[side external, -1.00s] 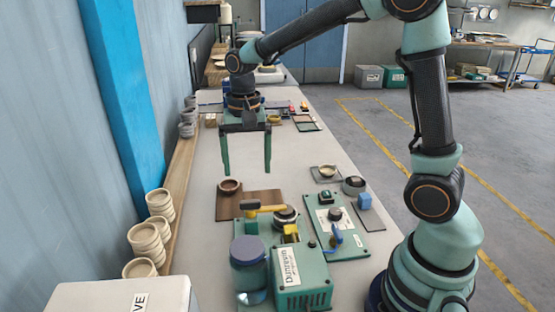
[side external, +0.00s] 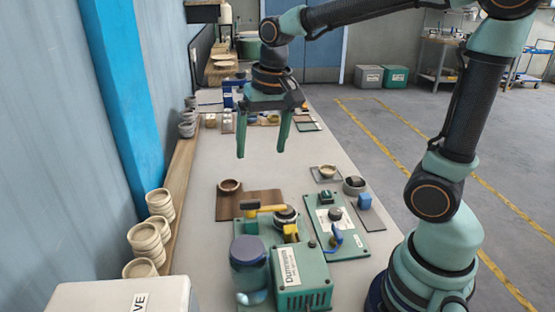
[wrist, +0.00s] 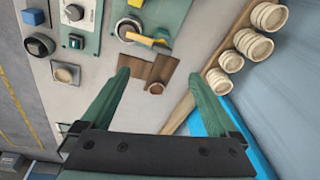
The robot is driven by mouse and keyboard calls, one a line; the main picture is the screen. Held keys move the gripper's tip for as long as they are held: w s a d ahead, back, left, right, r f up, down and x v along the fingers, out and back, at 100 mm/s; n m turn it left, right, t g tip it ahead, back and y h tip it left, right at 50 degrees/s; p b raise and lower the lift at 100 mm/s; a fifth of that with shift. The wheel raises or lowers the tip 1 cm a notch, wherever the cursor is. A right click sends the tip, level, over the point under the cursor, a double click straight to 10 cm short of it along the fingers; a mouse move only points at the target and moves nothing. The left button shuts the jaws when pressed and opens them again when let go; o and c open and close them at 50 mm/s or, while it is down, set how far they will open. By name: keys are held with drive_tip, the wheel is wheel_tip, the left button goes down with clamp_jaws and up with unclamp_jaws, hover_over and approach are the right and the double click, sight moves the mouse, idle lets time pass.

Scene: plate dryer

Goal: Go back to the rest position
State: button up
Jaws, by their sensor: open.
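My gripper (side external: 261,155) hangs in the air above the grey table (side external: 200,215). Its two green fingers are wide apart with nothing between them.
The green dryer machine (side external: 302,280) with a yellow-handled lever and a blue-lidded jar (side external: 249,262) stand in front. A control panel (side external: 335,225) is to their right. Stacked bowls (side external: 146,243) line the left ledge. The table middle is clear.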

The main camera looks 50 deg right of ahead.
drive_tip(key=s+r+n+t, duration=0.1)
drive_tip(key=s+n+t, duration=0.2)
drive_tip(key=s+n, duration=0.2)
drive_tip(key=shift+s+n+t, duration=0.3)
drive_tip(key=shift+s+n, duration=0.1)
drive_tip(key=shift+s, duration=0.75)
drive_tip(key=shift+d, duration=0.1)
